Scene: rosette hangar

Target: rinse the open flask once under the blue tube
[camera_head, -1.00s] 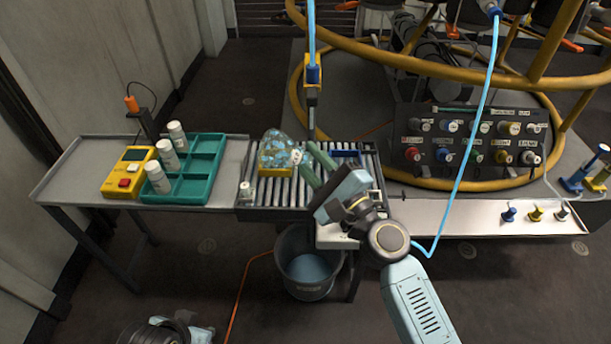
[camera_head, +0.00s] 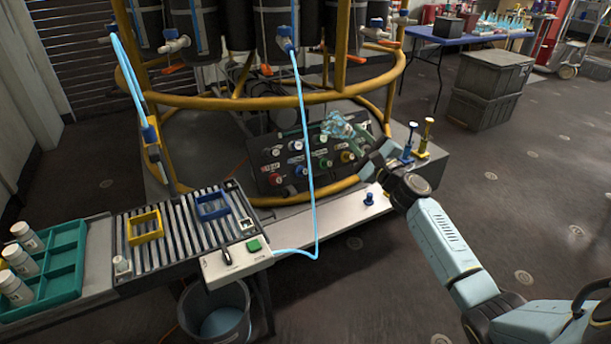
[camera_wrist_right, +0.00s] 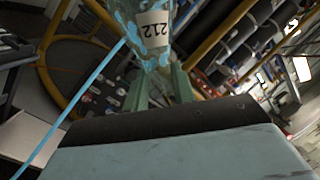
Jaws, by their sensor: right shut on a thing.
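A clear flask with pale blue patches (camera_head: 338,127) is held up in front of the control panel in the head view. My right gripper (camera_head: 358,138) is shut on it. In the right wrist view the flask (camera_wrist_right: 150,57) stands between the green fingers, with a "212" label upside down. Its mouth is not clear to see. One blue tube (camera_head: 128,75) hangs at the left to a blue-and-yellow fitting (camera_head: 151,136) above the roller table. Another blue tube (camera_head: 304,130) runs from a tank valve down to the white box. My left gripper is out of view.
The roller table (camera_head: 175,235) holds an empty yellow frame (camera_head: 145,224) and a blue frame (camera_head: 211,205). A white box with a green button (camera_head: 254,245) is at its end, above a bucket (camera_head: 215,312). Yellow ring rails (camera_head: 230,102) surround the panel.

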